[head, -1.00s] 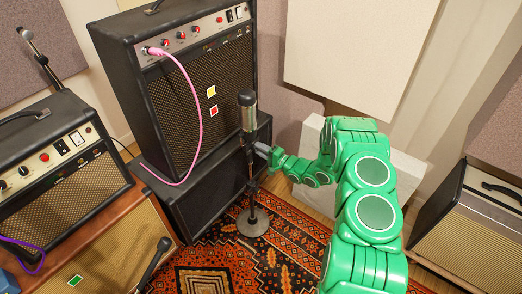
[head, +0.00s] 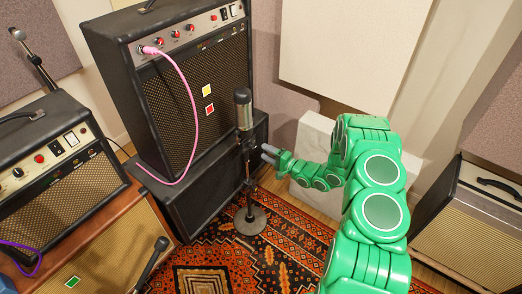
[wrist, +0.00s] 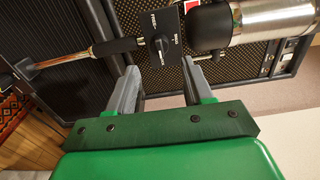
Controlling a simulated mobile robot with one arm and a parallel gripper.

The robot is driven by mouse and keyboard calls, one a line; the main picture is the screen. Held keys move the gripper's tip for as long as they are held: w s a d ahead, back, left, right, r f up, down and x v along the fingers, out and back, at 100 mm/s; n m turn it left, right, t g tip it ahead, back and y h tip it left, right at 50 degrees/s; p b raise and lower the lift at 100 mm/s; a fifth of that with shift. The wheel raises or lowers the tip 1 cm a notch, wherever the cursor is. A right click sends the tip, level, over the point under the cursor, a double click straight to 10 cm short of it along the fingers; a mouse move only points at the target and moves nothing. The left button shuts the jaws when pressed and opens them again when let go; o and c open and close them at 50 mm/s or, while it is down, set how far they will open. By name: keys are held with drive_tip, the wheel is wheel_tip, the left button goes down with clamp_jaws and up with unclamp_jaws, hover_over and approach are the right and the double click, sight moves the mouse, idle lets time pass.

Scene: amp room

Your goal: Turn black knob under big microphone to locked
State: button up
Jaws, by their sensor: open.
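The big microphone (head: 243,105), black on top with a silver body, stands upright on a round-based stand (head: 251,220) in the head view. In the wrist view the microphone (wrist: 268,22) lies sideways at the upper right. Beside it is a black plate with white lettering and the small black knob (wrist: 161,43); the lettering is too small to read surely. My gripper (head: 268,153) is just right of the stand below the microphone. In the wrist view my gripper (wrist: 160,85) is open and empty, its fingers pointing toward the plate, the knob between their lines and apart from them.
A tall black amp (head: 190,100) with a pink cable stands on a black cabinet (head: 225,170) behind the stand. More amps stand at left, with a smaller microphone (head: 161,244) in front. A cream amp (head: 470,220) is at right. Patterned rug (head: 205,278) covers the floor.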

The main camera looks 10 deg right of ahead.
drive_tip(key=shift+v, duration=1.2)
drive_tip(key=w+d+r+n+g+h, duration=0.2)
drive_tip(key=w+d+r+n+h, duration=0.25)
drive_tip(key=d+r+h, duration=0.55)
drive_tip(key=s+d+r+g+h, duration=0.2)
drive_tip(key=s+r, duration=0.3)
drive_tip(key=r, duration=0.3)
drive_tip(key=s+d+r+g+h, duration=0.1)
drive_tip(key=s+d+r+h, duration=0.25)
drive_tip(key=r, duration=0.35)
drive_tip(key=s+a+r+g, duration=0.2)
drive_tip(key=s+a+r, duration=0.15)
drive_tip(key=s, duration=0.55)
drive_tip(key=s+a+r+g, duration=0.2)
drive_tip(key=s+r, duration=0.3)
drive_tip(key=s, duration=0.5)
drive_tip(key=s+a+r+n+g+y, duration=0.1)
drive_tip(key=s+a, duration=0.3)
drive_tip(key=s, duration=0.5)
drive_tip(key=s+a+r+n+g, duration=0.2)
drive_tip(key=s+a, duration=0.2)
drive_tip(key=s, duration=0.6)
drive_tip(key=s+a+r+n+g+y, duration=0.1)
drive_tip(key=s+a, duration=0.3)
drive_tip(key=s, duration=0.6)
drive_tip(key=shift+r+n+g+y, duration=0.35)
drive_tip(key=shift+r+g, duration=0.15)
drive_tip(key=shift+g, duration=0.3)
